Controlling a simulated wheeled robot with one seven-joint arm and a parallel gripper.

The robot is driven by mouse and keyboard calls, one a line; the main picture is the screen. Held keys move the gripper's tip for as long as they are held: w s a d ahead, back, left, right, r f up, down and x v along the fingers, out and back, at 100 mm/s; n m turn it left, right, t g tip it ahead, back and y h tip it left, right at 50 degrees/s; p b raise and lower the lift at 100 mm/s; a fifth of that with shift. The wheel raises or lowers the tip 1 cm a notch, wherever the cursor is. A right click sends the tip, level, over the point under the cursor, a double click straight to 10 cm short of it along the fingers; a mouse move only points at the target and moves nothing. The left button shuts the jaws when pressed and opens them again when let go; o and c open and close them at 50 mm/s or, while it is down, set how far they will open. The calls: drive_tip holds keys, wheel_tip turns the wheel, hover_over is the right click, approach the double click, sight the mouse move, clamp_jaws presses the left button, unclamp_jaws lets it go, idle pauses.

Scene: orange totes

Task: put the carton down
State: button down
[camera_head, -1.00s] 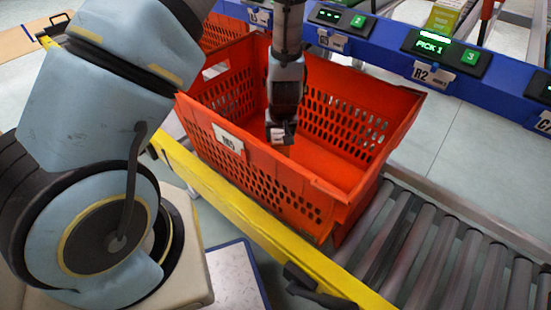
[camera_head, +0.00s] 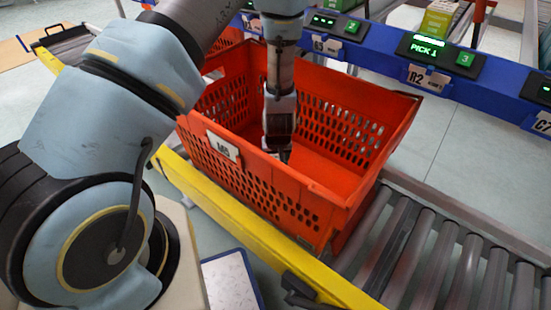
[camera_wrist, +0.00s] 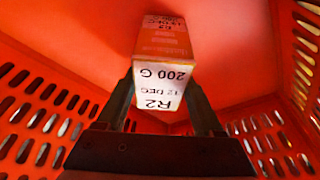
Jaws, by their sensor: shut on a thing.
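The carton (camera_wrist: 161,70) is a small box with a pale printed end reading "R2", "12 DEC" and "200 G"; its upper side looks orange in the tote's light. My gripper (camera_wrist: 165,98) is shut on it, one finger on each side, in the wrist view. In the head view my gripper (camera_head: 281,152) points down inside the orange tote (camera_head: 250,182), and the carton is mostly hidden there. I cannot tell whether the carton touches the tote floor.
The tote stands on a roller conveyor (camera_head: 437,262) with a yellow side rail (camera_head: 232,222). A blue rail (camera_head: 385,47) with lit pick displays (camera_head: 437,50) runs behind it. Tote walls with slots surround my gripper. The visible tote floor to the right looks bare.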

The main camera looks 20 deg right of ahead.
drive_tip(key=shift+c, duration=0.2)
unclamp_jaws()
drive_tip(key=shift+f, duration=0.1)
drive_tip(key=shift+r, duration=0.35)
drive_tip(key=p+v, duration=0.2)
drive_tip(key=v, duration=1)
drive_tip(key=shift+p, duration=0.3)
drive_tip(key=shift+d, duration=0.1)
